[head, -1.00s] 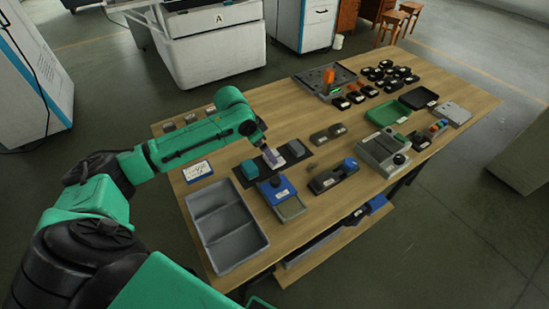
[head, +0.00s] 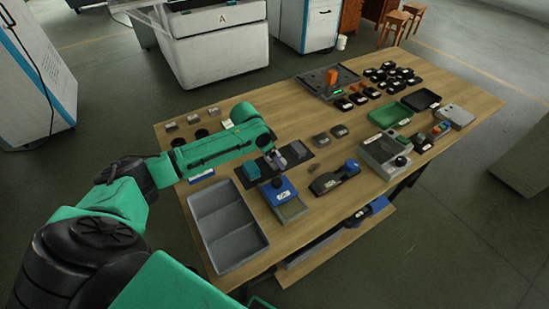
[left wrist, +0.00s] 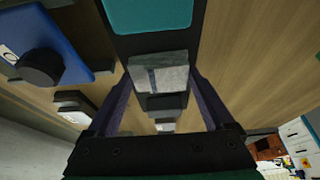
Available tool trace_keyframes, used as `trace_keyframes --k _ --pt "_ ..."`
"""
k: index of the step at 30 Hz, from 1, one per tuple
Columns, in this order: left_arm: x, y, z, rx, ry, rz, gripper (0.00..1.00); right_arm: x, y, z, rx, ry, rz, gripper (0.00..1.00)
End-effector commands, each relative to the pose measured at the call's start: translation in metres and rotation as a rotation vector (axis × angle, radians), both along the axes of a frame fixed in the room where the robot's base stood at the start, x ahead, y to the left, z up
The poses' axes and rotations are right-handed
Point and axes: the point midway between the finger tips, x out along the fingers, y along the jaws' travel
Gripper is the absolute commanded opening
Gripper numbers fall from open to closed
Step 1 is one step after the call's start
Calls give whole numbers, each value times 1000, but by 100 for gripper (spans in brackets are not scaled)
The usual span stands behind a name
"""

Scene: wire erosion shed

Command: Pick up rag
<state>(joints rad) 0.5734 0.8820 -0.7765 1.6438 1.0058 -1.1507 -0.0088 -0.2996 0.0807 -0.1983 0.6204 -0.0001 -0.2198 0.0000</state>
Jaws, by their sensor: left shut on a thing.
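The rag (left wrist: 158,72) is a small grey folded cloth with a darker stripe, seen in the left wrist view between my two purple fingers. My left gripper (left wrist: 158,85) is shut on it. My forearm and fingers largely hide the rag there. I cannot tell whether the rag is clear of the surface. My right gripper is not in view.
A grey divided tray (head: 228,228) lies at the table's near left. A blue-and-grey device (head: 281,198) and a dark device with a blue knob (head: 335,178) are close by. Several black pieces (head: 392,76) sit at the far side. Bare wood shows at the right end.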

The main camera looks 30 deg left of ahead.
Motion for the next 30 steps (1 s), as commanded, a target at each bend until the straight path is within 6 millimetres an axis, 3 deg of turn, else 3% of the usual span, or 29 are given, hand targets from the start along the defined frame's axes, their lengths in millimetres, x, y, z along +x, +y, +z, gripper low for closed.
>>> trace_keyframes --k 5,8,15,21,25,30 --pt "1 0 17 -2 -3 0 33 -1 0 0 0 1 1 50" --pt "1 0 39 0 -6 0 33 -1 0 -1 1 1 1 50" --pt "2 0 129 -1 -10 0 33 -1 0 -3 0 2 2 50" --pt "1 -1 184 -3 -4 0 33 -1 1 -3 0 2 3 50" --pt "1 0 198 -1 -2 0 33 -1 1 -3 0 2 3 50" --pt "0 0 200 -1 -1 1 33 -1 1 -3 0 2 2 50"
